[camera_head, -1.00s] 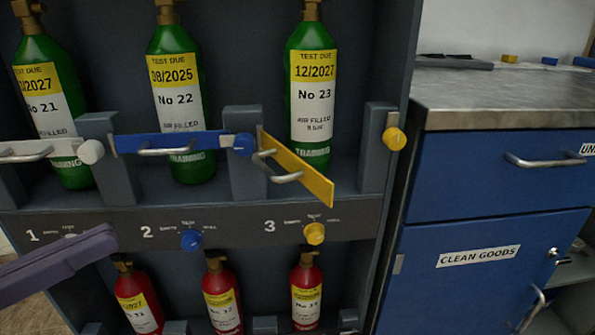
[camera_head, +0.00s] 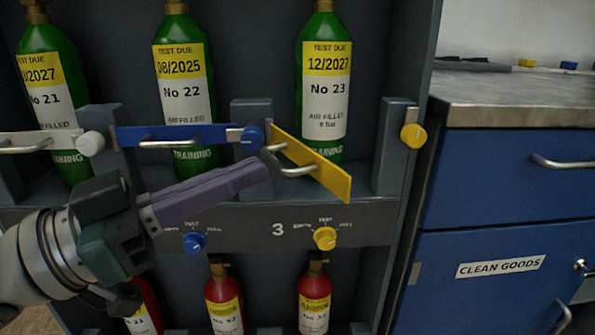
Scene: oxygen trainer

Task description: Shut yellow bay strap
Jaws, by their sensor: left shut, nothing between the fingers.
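The yellow strap (camera_head: 322,172) of bay 3 stands swung outward from its left post, its free end pointing toward me and to the right. It has a metal handle (camera_head: 283,160) near its hinged end. The yellow knob (camera_head: 413,135) sits on the right post, apart from the strap. Green cylinder No 23 (camera_head: 325,85) stands upright behind the strap. My left gripper (camera_head: 262,168), with purple fingers, is shut and empty, its tip just left of and below the strap's handle; I cannot tell if they touch. My right gripper is not in view.
The blue strap (camera_head: 170,135) and white strap (camera_head: 40,142) lie across their bays to the left. Yellow (camera_head: 324,238) and blue (camera_head: 194,242) dials sit on the panel below. Red cylinders (camera_head: 313,300) stand underneath. A blue cabinet (camera_head: 500,262) stands at the right.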

